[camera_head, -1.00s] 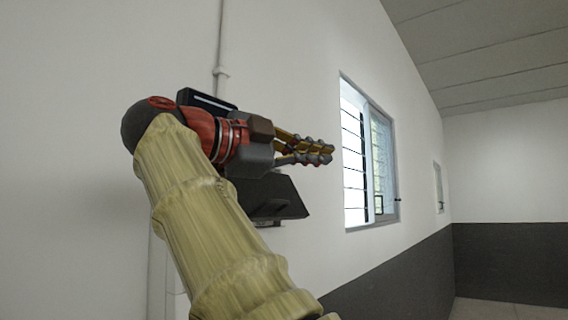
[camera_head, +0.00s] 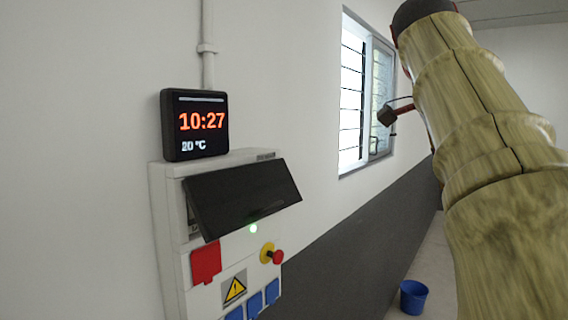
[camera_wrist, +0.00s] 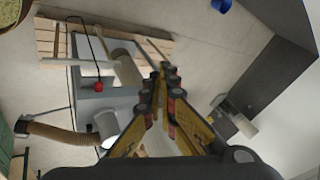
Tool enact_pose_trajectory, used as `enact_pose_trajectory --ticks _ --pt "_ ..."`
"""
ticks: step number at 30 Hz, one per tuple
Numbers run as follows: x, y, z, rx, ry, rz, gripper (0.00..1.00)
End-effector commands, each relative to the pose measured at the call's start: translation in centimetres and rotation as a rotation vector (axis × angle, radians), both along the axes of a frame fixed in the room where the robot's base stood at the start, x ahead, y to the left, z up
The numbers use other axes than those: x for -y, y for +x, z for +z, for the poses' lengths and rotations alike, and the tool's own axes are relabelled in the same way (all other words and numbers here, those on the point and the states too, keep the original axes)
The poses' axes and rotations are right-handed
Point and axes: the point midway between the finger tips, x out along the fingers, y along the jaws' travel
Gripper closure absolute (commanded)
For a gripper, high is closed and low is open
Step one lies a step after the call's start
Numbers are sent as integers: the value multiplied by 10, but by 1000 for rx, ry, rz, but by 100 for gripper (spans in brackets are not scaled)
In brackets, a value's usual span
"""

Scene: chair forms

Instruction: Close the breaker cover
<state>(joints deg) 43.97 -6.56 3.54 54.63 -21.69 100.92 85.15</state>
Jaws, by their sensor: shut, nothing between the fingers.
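The breaker cover (camera_head: 243,197) is a dark flap on the upper front of a white electrical box (camera_head: 172,235). It is hinged along its top and tilts outward, with its lower edge standing away from the box, so it is partly open. My gripper (camera_wrist: 166,85) shows in the wrist view with its yellow fingers together and nothing between them. In the head view my arm rises at the right, well away from the cover, and hides the gripper's fingers. The wrist view does not show the cover.
A black clock (camera_head: 195,125) stands on top of the box. Below the cover are a red socket flap (camera_head: 206,262), a red and yellow stop button (camera_head: 272,255) and blue sockets (camera_head: 255,304). A window (camera_head: 366,95) is right of the box. A blue bucket (camera_head: 413,297) stands on the floor.

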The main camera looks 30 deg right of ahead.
Motion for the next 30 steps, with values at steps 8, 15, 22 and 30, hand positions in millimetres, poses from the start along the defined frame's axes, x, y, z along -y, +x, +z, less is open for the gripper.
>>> enact_pose_trajectory --ticks 8,15,22,30 --pt "-62 49 6 182 259 453 100" --pt "-146 117 21 389 343 979 100" --pt "-179 136 43 463 264 1277 100" --pt "-183 147 32 447 240 1316 100"
